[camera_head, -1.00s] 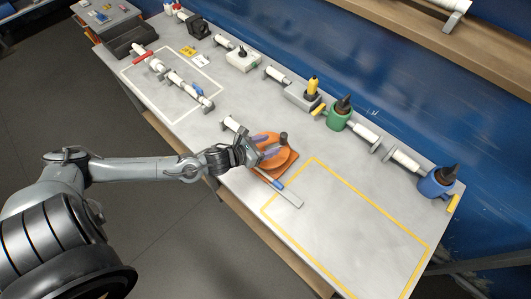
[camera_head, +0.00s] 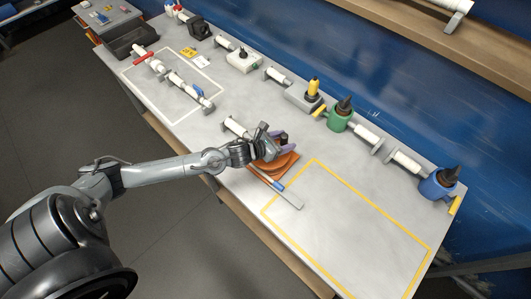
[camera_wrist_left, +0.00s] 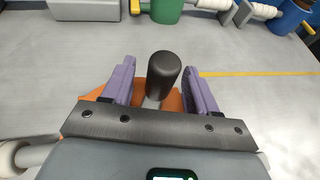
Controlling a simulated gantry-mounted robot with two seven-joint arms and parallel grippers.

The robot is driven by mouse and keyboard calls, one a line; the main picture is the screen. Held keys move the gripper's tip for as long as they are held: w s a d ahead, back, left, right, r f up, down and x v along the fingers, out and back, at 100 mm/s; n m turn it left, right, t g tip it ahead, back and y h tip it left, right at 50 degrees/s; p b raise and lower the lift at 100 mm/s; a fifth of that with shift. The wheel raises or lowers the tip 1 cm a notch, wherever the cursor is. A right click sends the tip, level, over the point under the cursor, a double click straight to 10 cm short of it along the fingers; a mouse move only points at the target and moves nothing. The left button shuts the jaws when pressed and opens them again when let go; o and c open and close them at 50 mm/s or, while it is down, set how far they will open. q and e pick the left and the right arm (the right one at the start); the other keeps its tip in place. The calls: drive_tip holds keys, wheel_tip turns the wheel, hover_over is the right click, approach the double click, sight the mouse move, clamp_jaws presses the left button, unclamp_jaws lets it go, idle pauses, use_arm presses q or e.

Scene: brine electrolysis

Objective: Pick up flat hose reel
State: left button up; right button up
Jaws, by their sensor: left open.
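The flat hose reel (camera_head: 283,164) is orange-brown and lies on the grey bench, just left of the yellow-outlined area in the head view. It also shows in the left wrist view (camera_wrist_left: 174,101), mostly hidden behind my gripper. Its upright black knob (camera_wrist_left: 163,78) stands between the two purple fingers. My left gripper (camera_head: 276,142) is over the reel, with its fingers apart on both sides of the knob. In the left wrist view the gripper (camera_wrist_left: 160,88) shows gaps between the knob and both fingers. My right gripper is not in view.
A flat grey strip with a blue part (camera_head: 287,199) lies beside the reel. A white pipe piece (camera_head: 236,127) is close behind the gripper. Green (camera_head: 339,117) and blue (camera_head: 437,182) containers stand along the back.

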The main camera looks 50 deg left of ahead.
use_arm(q)
clamp_jaws()
drive_tip(key=shift+r, duration=0.15)
idle(1.2)
